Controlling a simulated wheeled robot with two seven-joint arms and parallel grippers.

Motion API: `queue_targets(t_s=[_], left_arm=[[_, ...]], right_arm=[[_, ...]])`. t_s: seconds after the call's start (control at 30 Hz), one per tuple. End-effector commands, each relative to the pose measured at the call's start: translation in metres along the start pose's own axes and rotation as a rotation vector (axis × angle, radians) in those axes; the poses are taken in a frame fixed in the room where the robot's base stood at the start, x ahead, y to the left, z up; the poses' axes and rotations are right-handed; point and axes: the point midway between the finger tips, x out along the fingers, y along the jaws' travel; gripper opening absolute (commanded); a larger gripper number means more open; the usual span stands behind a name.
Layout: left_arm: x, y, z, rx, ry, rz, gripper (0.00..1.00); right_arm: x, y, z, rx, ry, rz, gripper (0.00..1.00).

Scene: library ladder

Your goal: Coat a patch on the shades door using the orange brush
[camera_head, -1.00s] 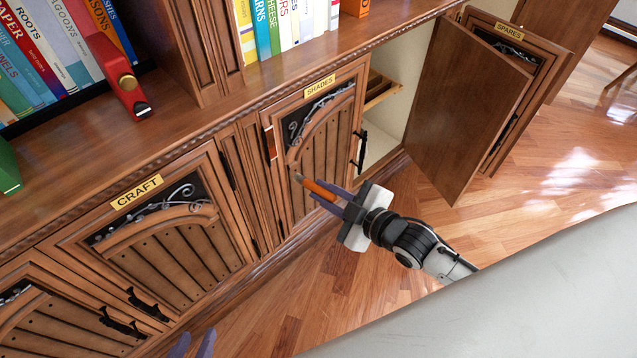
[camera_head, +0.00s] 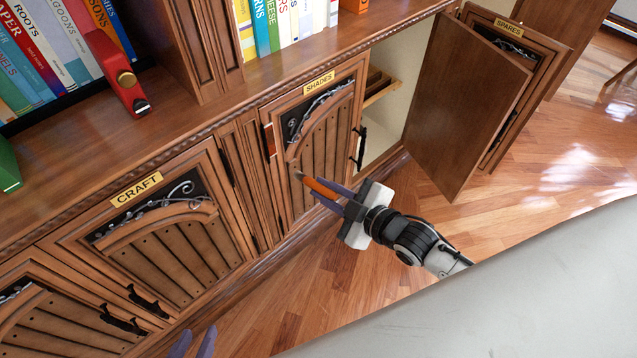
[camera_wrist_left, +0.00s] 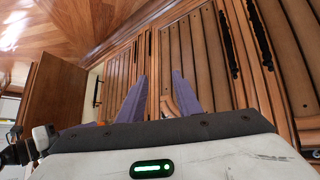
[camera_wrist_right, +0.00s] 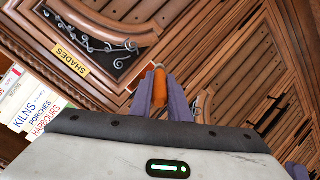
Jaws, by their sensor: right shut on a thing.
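The shades door (camera_head: 333,143) is a shut wooden cabinet door with a yellow SHADES label, a dark scrollwork panel and an arched plank panel. It also shows in the right wrist view (camera_wrist_right: 113,20). My right gripper (camera_head: 318,190) is shut on the orange brush (camera_head: 322,188), which also shows in the right wrist view (camera_wrist_right: 160,88). The brush's tip points toward the door's plank panel; I cannot tell whether it touches. A small orange-red strip (camera_head: 269,139) shows at the door's left edge. My left gripper (camera_head: 196,333) is open and empty, low in front of the cabinets.
The craft door (camera_head: 180,248) stands shut to the left. Right of the shades door is an open compartment (camera_head: 380,125), its brown door (camera_head: 465,105) swung out. Books and a red object (camera_head: 120,75) stand on the shelf above. Wooden floor (camera_head: 520,190) is clear at right.

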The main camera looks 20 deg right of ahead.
Motion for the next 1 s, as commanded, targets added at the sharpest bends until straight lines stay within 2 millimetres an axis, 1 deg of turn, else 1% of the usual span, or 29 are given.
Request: queue_targets(t_s=[0.17, 0.3, 0.6, 0.8, 1.0], left_arm=[[0.013, -0.003, 0.015, 0.015, -0.021, -0.013, 0.31], [0.014, -0.002, 0.015, 0.016, -0.019, -0.012, 0.31], [0.016, -0.002, 0.017, 0.017, -0.018, -0.01, 0.31], [0.017, -0.002, 0.019, 0.016, -0.018, -0.01, 0.31], [0.017, -0.002, 0.019, 0.016, -0.018, -0.01, 0.31]], right_arm=[[0.0, 0.0, 0.0, 0.0, 0.001, 0.0, 0.0], [0.018, 0.005, -0.006, 0.001, 0.004, 0.003, 0.0], [0.05, 0.012, -0.015, -0.001, 0.003, 0.002, 0.0], [0.062, 0.015, -0.018, 0.001, 0.001, 0.001, 0.0], [0.066, 0.016, -0.02, 0.001, 0.001, 0.001, 0.0]])
